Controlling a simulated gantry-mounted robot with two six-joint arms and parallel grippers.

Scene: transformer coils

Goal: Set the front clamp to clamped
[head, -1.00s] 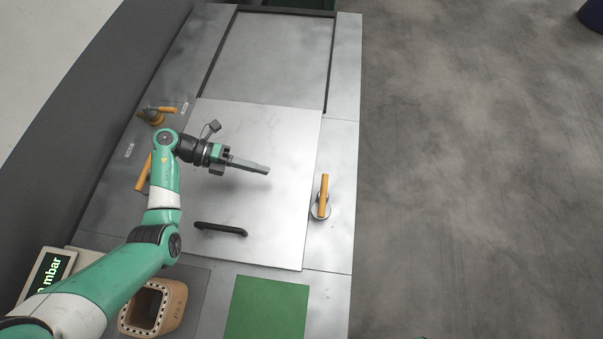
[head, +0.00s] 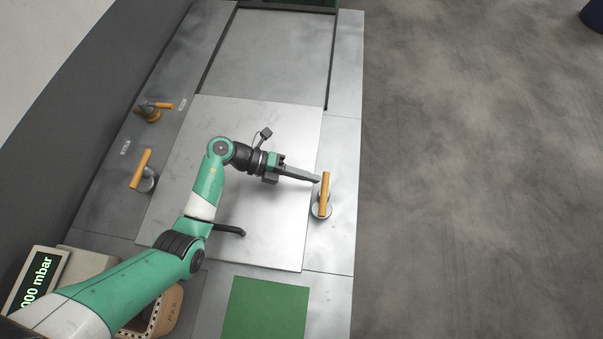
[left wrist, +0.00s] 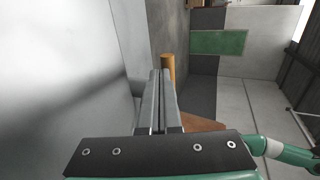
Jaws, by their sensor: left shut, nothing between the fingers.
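A clamp with an orange handle (head: 325,188) on a round metal base stands at the right edge of the metal lid (head: 265,235). Its handle runs roughly along the lid's edge. A second orange-handled clamp (head: 141,168) stands on the left side of the lid. My left gripper (head: 318,179) is shut and empty, its fingertips just left of the right clamp's handle. I cannot tell whether they touch it. In the left wrist view the orange handle (left wrist: 167,67) shows just beyond the shut fingertips (left wrist: 161,72). My right gripper is not in view.
A dark bar handle (head: 230,231) sits on the lid below my arm. An orange-handled valve (head: 152,110) is at the upper left. A green mat (head: 265,308), a partly hidden brown coil (head: 168,312) and a pressure display (head: 38,280) are at the bottom. Floor lies open to the right.

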